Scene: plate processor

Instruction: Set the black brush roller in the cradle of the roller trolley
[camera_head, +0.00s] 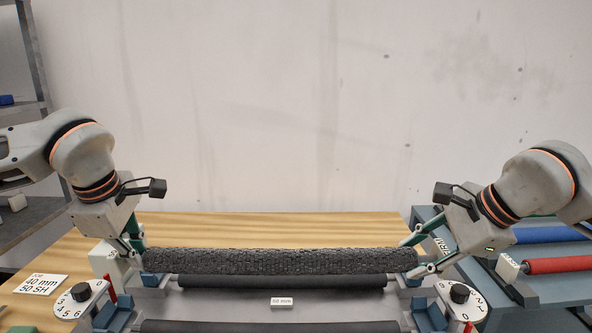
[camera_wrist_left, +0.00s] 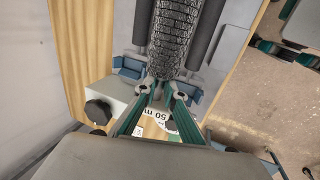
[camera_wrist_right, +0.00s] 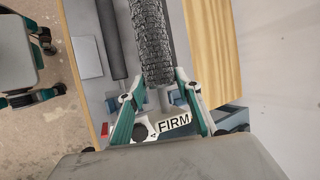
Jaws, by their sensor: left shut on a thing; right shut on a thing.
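The black brush roller (camera_head: 280,261) is a long, rough-textured dark cylinder lying level across the processor in the head view. My left gripper (camera_head: 137,240) is shut on its left end, and my right gripper (camera_head: 412,252) is shut on its right end. The roller's textured body runs away from the fingers in the left wrist view (camera_wrist_left: 175,35) and in the right wrist view (camera_wrist_right: 152,40). The roller trolley (camera_head: 535,292) is blue-grey and stands at the right, partly behind my right arm. I cannot tell which of its cradles is empty.
A smooth dark roller (camera_head: 280,281) lies just below the brush roller, and another (camera_head: 270,327) is nearer. Knobbed dials (camera_head: 80,293) (camera_head: 460,293) flank the processor. A blue roller (camera_head: 550,234) and a red roller (camera_head: 560,264) lie on the trolley. Bare wooden table (camera_head: 280,225) lies behind.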

